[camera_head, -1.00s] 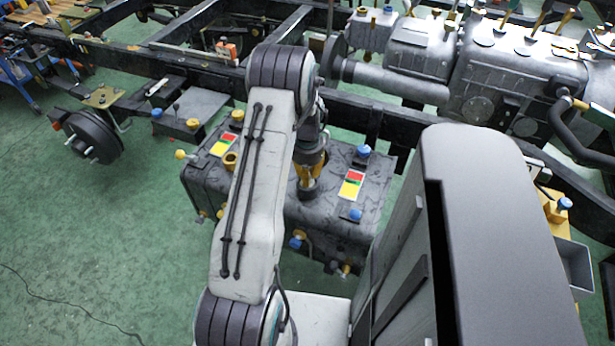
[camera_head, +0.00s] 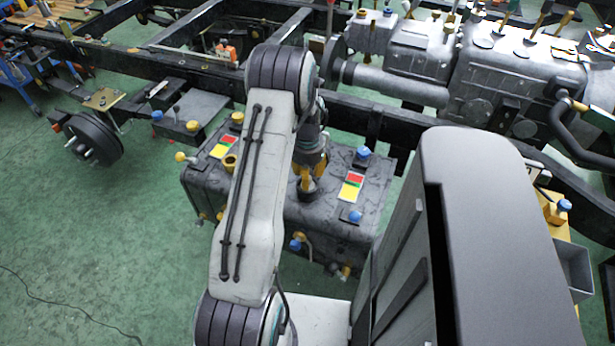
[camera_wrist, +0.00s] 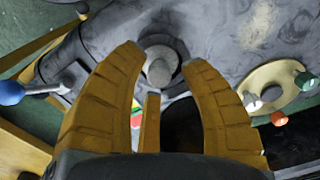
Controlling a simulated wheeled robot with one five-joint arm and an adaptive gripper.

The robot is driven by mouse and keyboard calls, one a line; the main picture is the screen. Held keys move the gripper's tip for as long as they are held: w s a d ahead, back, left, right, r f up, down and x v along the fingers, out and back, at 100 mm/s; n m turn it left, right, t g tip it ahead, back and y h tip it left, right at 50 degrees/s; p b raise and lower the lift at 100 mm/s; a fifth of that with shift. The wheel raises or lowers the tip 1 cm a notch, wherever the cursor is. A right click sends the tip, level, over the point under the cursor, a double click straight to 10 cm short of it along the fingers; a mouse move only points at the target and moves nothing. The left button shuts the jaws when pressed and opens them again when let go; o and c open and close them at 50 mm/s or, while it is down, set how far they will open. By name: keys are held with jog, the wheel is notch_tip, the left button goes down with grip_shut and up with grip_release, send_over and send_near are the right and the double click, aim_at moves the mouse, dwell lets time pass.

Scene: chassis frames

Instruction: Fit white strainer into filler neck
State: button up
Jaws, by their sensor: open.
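My gripper (camera_wrist: 166,58) is open in the wrist view, its two yellow fingers spread to either side of a pale grey round piece (camera_wrist: 160,70). This piece sits in a darker grey ring (camera_wrist: 158,42) on the tank; it may be the strainer in the filler neck, but I cannot tell for sure. The fingers look clear of it. In the head view my gripper (camera_head: 310,178) is over the middle of the dark grey tank (camera_head: 340,220), just above a dark round neck (camera_head: 307,190). My arm hides part of the tank top.
Blue caps (camera_head: 363,152) and a red-yellow label (camera_head: 351,186) are on the tank right of my gripper. Black frame rails (camera_head: 350,105) run behind.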

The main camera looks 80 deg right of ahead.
notch_tip(320, 180, up, 11)
jog(key=shift+r+p, duration=0.2)
jog(key=shift+p, duration=0.1)
jog(key=w+a+r+n, duration=0.3)
jog(key=w+a+r, duration=0.1)
jog(key=w, duration=0.4)
jog(key=w+a+r+n, duration=0.3)
jog(key=w+a, duration=0.1)
jog(key=w, duration=0.5)
jog(key=w+a+r+n+t+h, duration=0.1)
jog(key=w+a+r+n, duration=0.4)
jog(key=w+a, duration=0.5)
jog(key=s+a+r+n+t, duration=0.1)
jog(key=s+a+n, duration=0.2)
jog(key=a, duration=1)
jog(key=s+a+n+t+y, duration=0.1)
jog(key=s+a+n, duration=0.2)
jog(key=a+n, duration=0.6)
jog(key=a, duration=0.5)
jog(key=shift+s+a+r+n, duration=0.2)
jog(key=shift+a+r+n, duration=0.1)
jog(key=shift+r+n, duration=0.1)
